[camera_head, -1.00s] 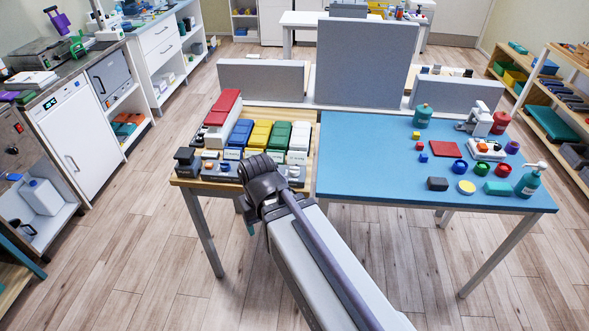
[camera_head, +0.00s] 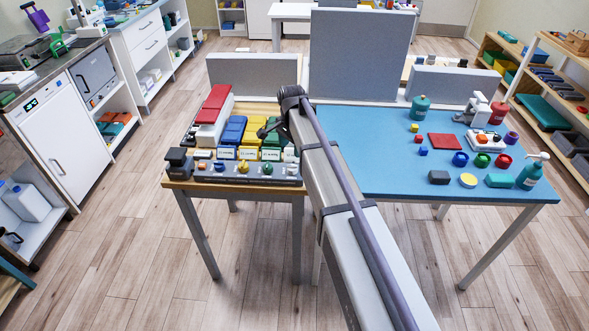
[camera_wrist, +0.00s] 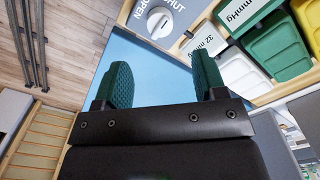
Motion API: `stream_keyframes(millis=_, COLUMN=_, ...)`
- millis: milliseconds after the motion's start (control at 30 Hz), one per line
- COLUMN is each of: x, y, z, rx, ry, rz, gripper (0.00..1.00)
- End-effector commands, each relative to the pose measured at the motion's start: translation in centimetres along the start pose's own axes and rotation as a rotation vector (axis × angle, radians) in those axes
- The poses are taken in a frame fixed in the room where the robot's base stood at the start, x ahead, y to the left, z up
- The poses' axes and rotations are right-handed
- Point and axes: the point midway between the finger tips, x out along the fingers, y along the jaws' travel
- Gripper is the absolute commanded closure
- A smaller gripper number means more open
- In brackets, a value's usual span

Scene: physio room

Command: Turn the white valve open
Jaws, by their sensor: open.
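The white valve (camera_wrist: 160,22) is a round white knob with a slot across its top. It sits on a grey panel printed OPEN and SHUT, at the top of the wrist view. In the head view the white knob (camera_head: 291,170) is small, at the right end of the front row of knobs. My gripper (camera_wrist: 162,82) is open, with two green padded fingers apart and nothing between them. The knob shows beyond the fingertips, apart from them. In the head view my arm crosses the right side of the panel and hides part of it.
Yellow (camera_head: 243,167) and green (camera_head: 267,169) knobs stand left of the white one. Behind the row are coloured bins with mmHg labels and a long red-and-white block (camera_head: 213,112). The blue table (camera_head: 375,135) at right holds bottles and small objects.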

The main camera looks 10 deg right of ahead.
Motion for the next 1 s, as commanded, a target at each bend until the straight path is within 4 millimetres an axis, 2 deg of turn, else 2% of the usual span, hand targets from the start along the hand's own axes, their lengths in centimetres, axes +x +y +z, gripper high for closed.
stream_keyframes(millis=33, x=2.0, y=0.0, z=0.0, rx=0.0, ry=0.0, rz=0.0, gripper=0.35)
stream_keyframes(millis=200, x=6.3, y=0.0, z=0.0, rx=-0.001, ry=0.0, rz=0.0, gripper=0.35)
stream_keyframes(millis=367, x=9.0, y=0.0, z=0.0, rx=-0.002, ry=0.0, rz=0.0, gripper=0.35)
stream_keyframes(millis=700, x=9.0, y=0.0, z=0.0, rx=-0.002, ry=0.0, rz=0.0, gripper=0.36)
stream_keyframes(millis=1000, x=9.0, y=0.0, z=0.0, rx=-0.002, ry=0.0, rz=0.0, gripper=0.65)
